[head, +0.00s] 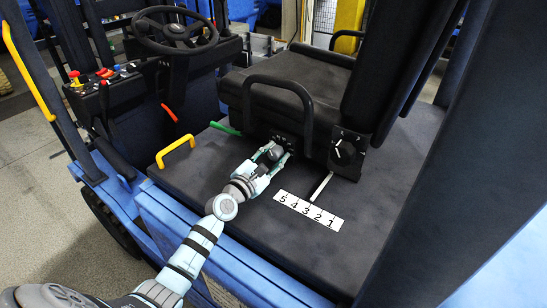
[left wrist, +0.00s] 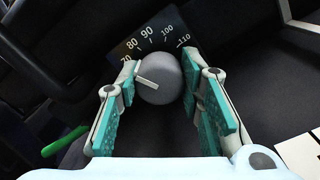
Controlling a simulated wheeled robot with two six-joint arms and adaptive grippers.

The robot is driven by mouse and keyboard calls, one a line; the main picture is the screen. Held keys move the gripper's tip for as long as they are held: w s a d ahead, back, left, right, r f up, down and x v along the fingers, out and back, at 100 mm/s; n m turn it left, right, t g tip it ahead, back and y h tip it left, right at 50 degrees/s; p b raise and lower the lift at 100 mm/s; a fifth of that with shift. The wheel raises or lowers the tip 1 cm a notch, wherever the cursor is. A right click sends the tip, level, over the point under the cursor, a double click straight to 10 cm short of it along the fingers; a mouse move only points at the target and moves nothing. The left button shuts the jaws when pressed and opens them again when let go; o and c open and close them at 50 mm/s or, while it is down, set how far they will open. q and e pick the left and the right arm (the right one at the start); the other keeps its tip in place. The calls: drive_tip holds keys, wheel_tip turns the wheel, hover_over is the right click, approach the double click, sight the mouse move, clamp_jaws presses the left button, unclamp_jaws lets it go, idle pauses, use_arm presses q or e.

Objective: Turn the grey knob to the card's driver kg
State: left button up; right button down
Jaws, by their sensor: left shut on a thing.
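The grey knob (left wrist: 162,80) sits between the teal finger pads of my left gripper (left wrist: 160,98) in the left wrist view, the pads closed on its sides. Its white pointer mark aims left and slightly up, below the printed 70. The dial plate (left wrist: 150,38) behind it reads 70, 80, 90, 100 and 110; its lower left part is hidden by a finger. In the head view my left gripper (head: 268,162) is at the front of the seat base, around the knob (head: 272,153). I see no card with a driver's kg. My right gripper is out of view.
A white strip (head: 308,211) numbered 5 to 1 lies right of my gripper, beside a white lever (head: 321,186). A black rotary switch (head: 345,151) is on the seat side. A green lever (head: 226,128) and black loop armrest (head: 279,82) are close by.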

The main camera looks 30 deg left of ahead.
use_arm(q)
drive_tip(key=shift+m+b, duration=0.3)
drive_tip(key=shift+m, duration=0.9)
drive_tip(key=o, duration=1.2)
drive_tip(key=shift+c, duration=0.2)
drive_tip(key=s, duration=0.5)
drive_tip(key=s+a, duration=0.1)
drive_tip(key=s, duration=0.1)
drive_tip(key=shift+s+f, duration=0.1)
drive_tip(key=shift+s, duration=0.25)
drive_tip(key=shift+w, duration=0.2)
